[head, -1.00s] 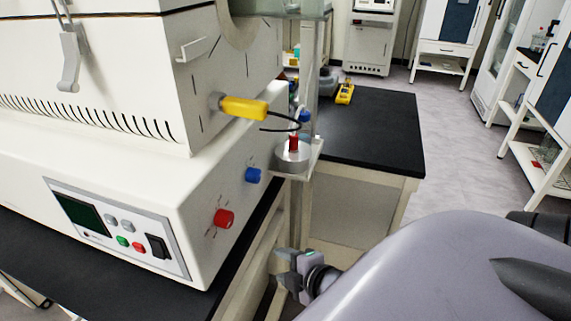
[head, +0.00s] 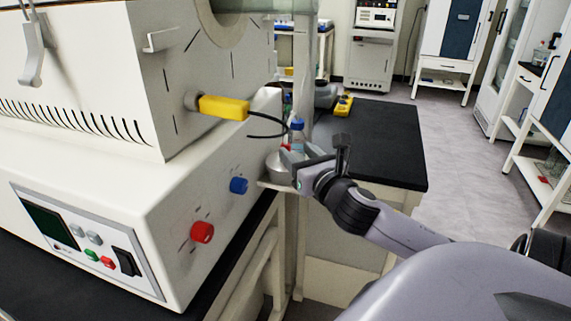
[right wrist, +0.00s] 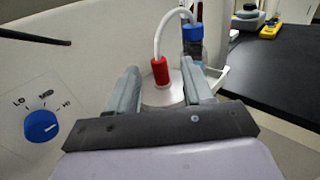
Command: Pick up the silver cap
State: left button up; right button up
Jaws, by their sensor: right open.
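The silver cap (head: 277,164) sits on a small white shelf at the side of the white machine, partly hidden by my right gripper. In the right wrist view the silver cap (right wrist: 163,97) is a round grey piece with a red plug (right wrist: 160,71) and a white tube rising from its top. My right gripper (head: 319,163) is beside the cap. In the right wrist view the right gripper's (right wrist: 163,76) two fingers are apart, with the cap between or just beyond them; contact cannot be told. My left gripper is not in view.
A blue-capped bottle (right wrist: 194,42) stands close behind the cap. The white machine (head: 100,210) with a yellow-handled valve (head: 223,108) and blue knob (head: 239,185) borders the left. A black bench (head: 375,140) with a yellow device (head: 343,105) lies behind.

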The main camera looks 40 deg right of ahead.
aim_at(288, 146)
jog(key=shift+f+x, duration=0.2)
jog(key=shift+x, duration=1.3)
jog(key=shift+f+x, duration=0.15)
jog(key=shift+x, duration=1.4)
jog(key=shift+a, duration=0.25)
jog(key=shift+r, duration=0.1)
grip_shut()
